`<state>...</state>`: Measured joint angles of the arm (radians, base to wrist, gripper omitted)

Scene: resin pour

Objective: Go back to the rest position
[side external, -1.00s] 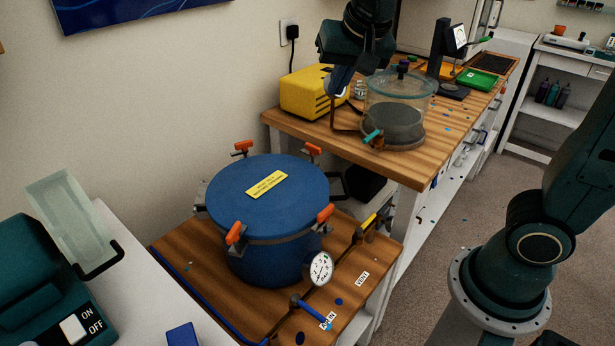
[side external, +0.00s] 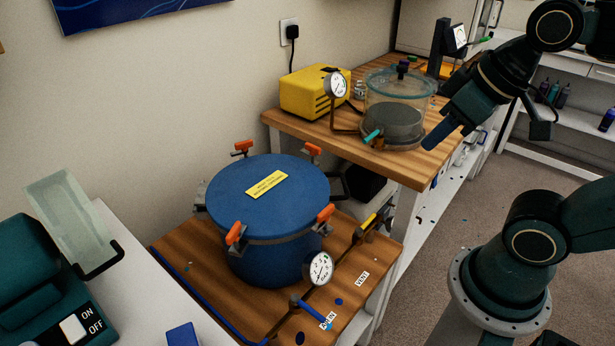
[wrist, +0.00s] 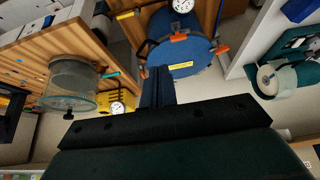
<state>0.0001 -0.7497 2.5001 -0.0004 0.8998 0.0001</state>
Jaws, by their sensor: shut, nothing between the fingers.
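My gripper (side external: 432,143) is shut and empty, held in the air to the right of the glass vacuum chamber in the side view. Its closed dark fingers (wrist: 157,88) also show in the wrist view, touching nothing. The clear vacuum chamber (side external: 395,92) stands on the wooden bench with its lid on and a dark block inside. The blue pressure pot (side external: 262,215) stands on the lower wooden stand with its lid on and orange clamps around the rim.
A yellow pump (side external: 312,92) and a round gauge (side external: 336,84) stand left of the chamber. A white shelf (side external: 560,115) with bottles is at the far right. A teal machine with an ON/OFF switch (side external: 75,327) is at the lower left. The floor between is open.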

